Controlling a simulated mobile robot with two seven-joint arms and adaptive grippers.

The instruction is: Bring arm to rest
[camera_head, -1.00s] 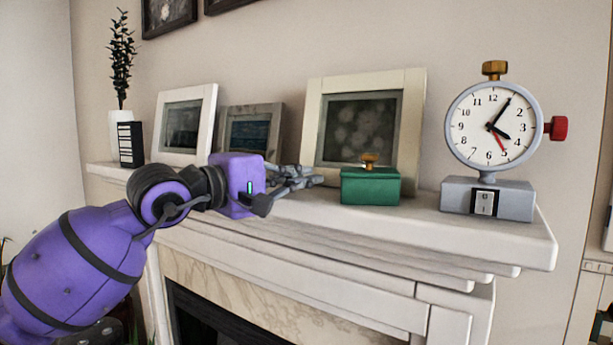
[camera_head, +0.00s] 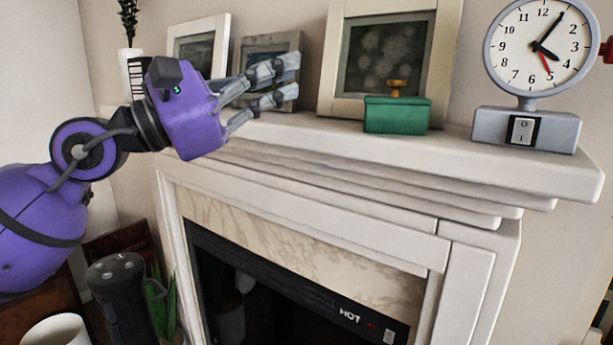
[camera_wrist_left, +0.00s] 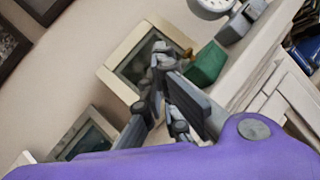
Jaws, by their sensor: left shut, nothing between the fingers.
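My left arm is purple and comes in from the left in the head view. Its grey-fingered left gripper (camera_head: 290,80) is in the air before the mantel shelf, pointing right, in front of the small grey picture frame. It is shut with nothing held. The left wrist view shows its fingers (camera_wrist_left: 160,60) with the cream picture frame (camera_wrist_left: 118,72) and green box (camera_wrist_left: 207,64) beyond them. The gripper appears clear of both. My right gripper is not in view.
The white mantel (camera_head: 450,150) carries a green box (camera_head: 396,115) with a gold knob, a clock on a grey base (camera_head: 527,130), and leaning frames (camera_head: 322,60). A dark cylindrical object (camera_head: 120,290) stands at lower left.

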